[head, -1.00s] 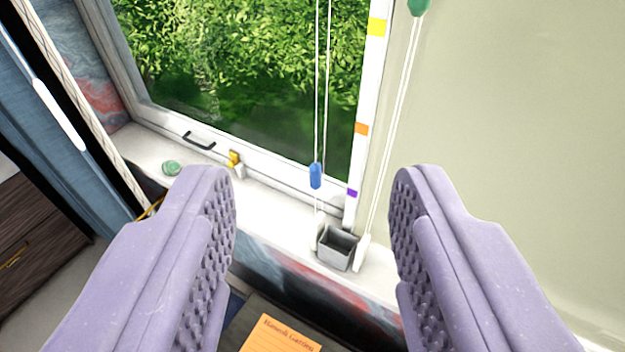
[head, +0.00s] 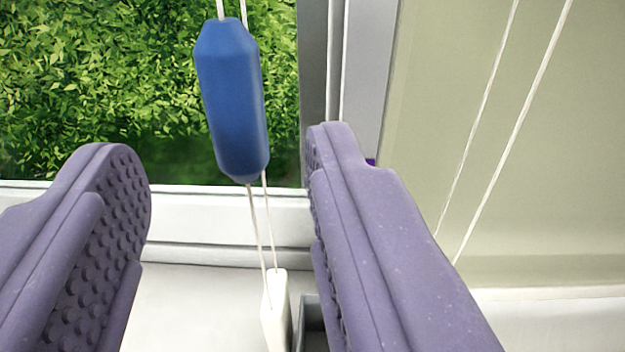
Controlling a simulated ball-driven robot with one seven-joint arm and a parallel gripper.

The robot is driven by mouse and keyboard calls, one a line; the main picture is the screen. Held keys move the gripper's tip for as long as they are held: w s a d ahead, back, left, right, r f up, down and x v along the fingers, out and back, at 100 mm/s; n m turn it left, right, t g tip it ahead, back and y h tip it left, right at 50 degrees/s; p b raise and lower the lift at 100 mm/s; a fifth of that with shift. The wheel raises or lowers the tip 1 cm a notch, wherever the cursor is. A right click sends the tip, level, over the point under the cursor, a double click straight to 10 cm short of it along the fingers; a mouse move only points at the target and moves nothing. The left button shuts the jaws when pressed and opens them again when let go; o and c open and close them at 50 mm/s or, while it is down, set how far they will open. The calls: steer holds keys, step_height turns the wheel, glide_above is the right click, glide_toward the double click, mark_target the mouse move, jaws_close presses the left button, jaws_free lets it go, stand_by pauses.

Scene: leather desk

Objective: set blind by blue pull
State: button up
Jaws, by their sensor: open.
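The blue pull (head: 232,100) is a long faceted bead on two white cords. It hangs in front of the window, above the sill, slightly tilted. Its cords run down to a white cord holder (head: 275,310) at the sill. My gripper (head: 230,180) is open, its purple studded fingers apart on either side of the pull's line. The pull shows between and above the fingertips, nearer the right one. I see no contact with it. The blind itself is not in view.
A grey box (head: 312,325) stands on the sill, partly hidden behind my right finger. A second pair of white cords (head: 500,110) hangs at the right before a pale green wall (head: 540,220). The window frame (head: 365,90) stands behind the right finger.

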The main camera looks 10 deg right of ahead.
mark_target(232, 112)
steer(key=w, duration=0.3)
steer(key=w+b, duration=0.1)
steer(key=w, duration=0.3)
steer(key=shift+w+a, duration=0.2)
steer(key=shift+w, duration=0.1)
jaws_close()
